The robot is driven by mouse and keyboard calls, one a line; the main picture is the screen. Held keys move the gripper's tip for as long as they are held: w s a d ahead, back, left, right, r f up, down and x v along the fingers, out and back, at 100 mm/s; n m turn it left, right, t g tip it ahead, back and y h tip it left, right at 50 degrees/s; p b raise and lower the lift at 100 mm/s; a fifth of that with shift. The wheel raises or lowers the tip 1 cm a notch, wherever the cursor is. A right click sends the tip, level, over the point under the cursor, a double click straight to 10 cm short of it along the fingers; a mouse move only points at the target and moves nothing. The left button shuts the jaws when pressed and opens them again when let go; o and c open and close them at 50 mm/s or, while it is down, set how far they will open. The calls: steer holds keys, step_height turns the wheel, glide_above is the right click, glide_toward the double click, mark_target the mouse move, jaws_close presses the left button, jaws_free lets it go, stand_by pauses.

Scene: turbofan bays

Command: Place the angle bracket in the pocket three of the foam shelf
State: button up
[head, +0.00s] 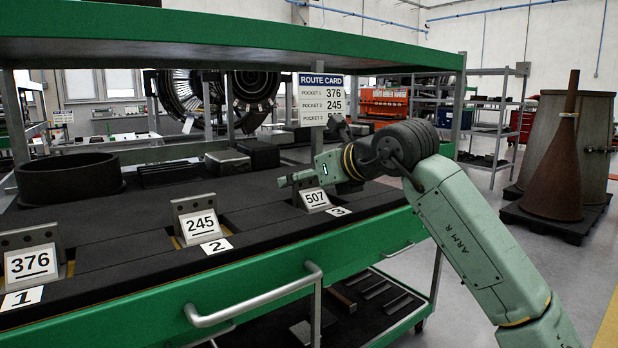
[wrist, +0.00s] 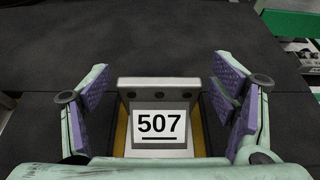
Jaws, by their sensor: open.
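The grey angle bracket labelled 507 (head: 315,198) stands in pocket three of the foam shelf (head: 150,262), behind the floor tag 3 (head: 338,211). In the wrist view the bracket (wrist: 160,88) is upright between yellow strips of the pocket (wrist: 204,138). My gripper (head: 302,178) is over it, partly hiding it in the head view. In the wrist view its purple-padded fingers (wrist: 162,92) are spread wide, one on each side of the bracket, with gaps between. The bracket's base is partly hidden by its label and my gripper's body.
Brackets labelled 376 (head: 30,265) and 245 (head: 200,222) stand at tags 1 and 2. A route card (head: 325,98) hangs behind my arm, its lowest line partly hidden. The green upper shelf (head: 230,40) spans overhead. A black ring (head: 70,180) and boxes sit farther back.

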steer(key=b+v, duration=0.2)
steer(key=v, duration=0.8)
steer(key=shift+s+d+b, duration=0.2)
steer(key=shift+s+b, duration=0.05)
steer(key=shift+b, duration=0.1)
steer(key=shift+s+d+r, duration=0.35)
steer(key=shift+s, duration=0.2)
steer(key=shift+c, duration=0.4)
